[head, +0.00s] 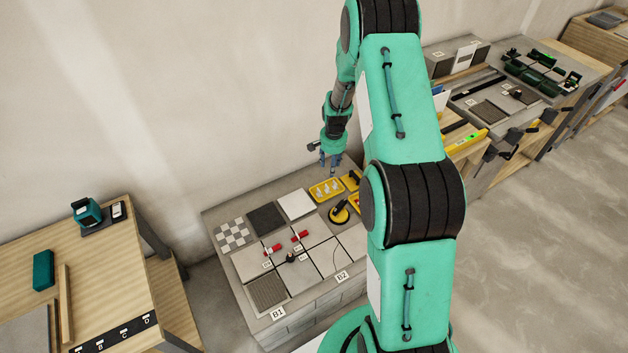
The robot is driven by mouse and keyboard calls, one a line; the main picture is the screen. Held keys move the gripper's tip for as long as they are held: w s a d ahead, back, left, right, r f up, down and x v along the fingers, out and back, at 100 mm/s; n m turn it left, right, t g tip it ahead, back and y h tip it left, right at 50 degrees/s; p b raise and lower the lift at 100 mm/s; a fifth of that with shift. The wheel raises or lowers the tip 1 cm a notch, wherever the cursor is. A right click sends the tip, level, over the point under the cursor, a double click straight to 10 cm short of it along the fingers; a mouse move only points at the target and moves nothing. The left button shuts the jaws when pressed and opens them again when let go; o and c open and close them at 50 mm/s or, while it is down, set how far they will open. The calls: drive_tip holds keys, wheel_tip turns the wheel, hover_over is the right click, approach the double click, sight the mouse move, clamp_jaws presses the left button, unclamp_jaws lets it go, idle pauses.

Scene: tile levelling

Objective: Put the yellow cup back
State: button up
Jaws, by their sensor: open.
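A round yellow and black cup-like tool (339,214) sits at the right side of the tiled bench, beside the light tiles. It looks like a suction cup, and my arm hides what lies just right of it. My gripper (330,162) hangs above the back of the bench, pointing down. It is open and empty, apart from the yellow cup and higher than it.
Yellow trays (326,189) stand at the back of the tiled bench (222,259). Red pieces (300,236) and a small black item (290,258) lie on the tiles. A wooden table (120,285) is at left; another bench (490,140) with tools is at right.

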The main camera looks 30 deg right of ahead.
drive_tip(key=s+a+r+n+t, duration=0.1)
drive_tip(key=s+a+r+n, duration=0.15)
drive_tip(key=a+r, duration=0.65)
drive_tip(key=s+a+r+n, duration=0.15)
drive_tip(key=s+r, duration=0.25)
drive_tip(key=r, duration=1)
drive_tip(key=s+a+r+n+t, duration=0.1)
drive_tip(key=s+a+r, duration=0.2)
drive_tip(key=a+r, duration=0.65)
drive_tip(key=s+a+r+n+t, duration=0.1)
drive_tip(key=s+a+r+n, duration=0.3)
drive_tip(key=s+r, duration=0.85)
drive_tip(key=s+a+r+n, duration=0.1)
drive_tip(key=s+a, duration=0.2)
drive_tip(key=s, duration=0.5)
drive_tip(key=s+a+r+n+t, duration=0.1)
drive_tip(key=s+a, duration=0.2)
drive_tip(key=s, duration=0.4)
drive_tip(key=shift+s+a+t, duration=0.15)
drive_tip(key=shift+s+t, duration=0.15)
drive_tip(key=shift+s, duration=0.05)
drive_tip(key=shift+r, duration=0.1)
